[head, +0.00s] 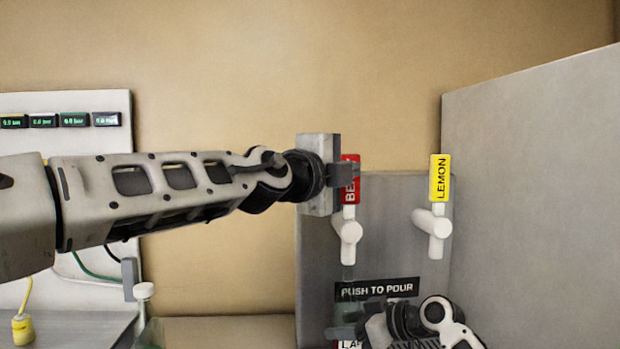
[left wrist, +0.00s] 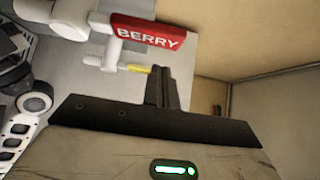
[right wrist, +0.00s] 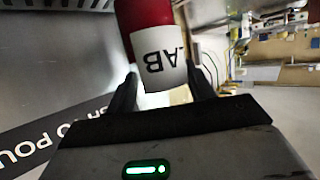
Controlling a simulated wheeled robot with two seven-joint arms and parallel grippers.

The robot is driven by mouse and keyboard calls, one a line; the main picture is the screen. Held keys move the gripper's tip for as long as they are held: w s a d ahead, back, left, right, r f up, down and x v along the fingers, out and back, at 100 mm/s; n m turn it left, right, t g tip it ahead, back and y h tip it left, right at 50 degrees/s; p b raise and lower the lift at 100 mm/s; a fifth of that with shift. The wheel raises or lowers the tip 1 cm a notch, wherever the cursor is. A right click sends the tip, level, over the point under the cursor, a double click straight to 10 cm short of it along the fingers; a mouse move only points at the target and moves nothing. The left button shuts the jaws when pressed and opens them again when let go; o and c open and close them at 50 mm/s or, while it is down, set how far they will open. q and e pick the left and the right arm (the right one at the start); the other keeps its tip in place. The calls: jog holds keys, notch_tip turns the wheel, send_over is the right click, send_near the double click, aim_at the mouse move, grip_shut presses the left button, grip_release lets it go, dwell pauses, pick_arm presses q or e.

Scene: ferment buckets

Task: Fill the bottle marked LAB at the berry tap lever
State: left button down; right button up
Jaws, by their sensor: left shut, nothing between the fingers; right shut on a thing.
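The berry tap lever, a red plate lettered BERRY (head: 351,190), stands above a white tap (head: 347,231); the plate also shows in the left wrist view (left wrist: 148,31). My left gripper (head: 345,176) is shut and empty, its fingertips at the plate, partly covering it in the head view. I cannot tell whether they touch. My right gripper (right wrist: 160,90) is shut on the bottle marked LAB (right wrist: 160,60). The bottle shows red above its white label in the right wrist view. In the head view its label (head: 348,344) is cut off by the frame edge, below the berry tap.
A yellow LEMON lever (head: 440,178) stands on its white tap to the right. A PUSH TO POUR sign (head: 377,289) is on the grey panel below the taps. A tall grey wall (head: 540,180) closes the right side. A board with small displays (head: 74,119) stands at left.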

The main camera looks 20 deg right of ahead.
pick_arm(q)
jog(key=v, duration=1)
jog(key=shift+r, duration=0.35)
jog(key=shift+s+f, duration=0.1)
dwell(0.9)
jog(key=shift+s+a+f, duration=0.1)
jog(key=shift+s+f, duration=0.35)
jog(key=shift+f, duration=0.15)
jog(key=w+a+x, duration=0.1)
jog(key=w+x, duration=0.1)
jog(key=x, duration=1)
jog(key=shift+w, duration=0.5)
jog(key=shift+d, duration=0.1)
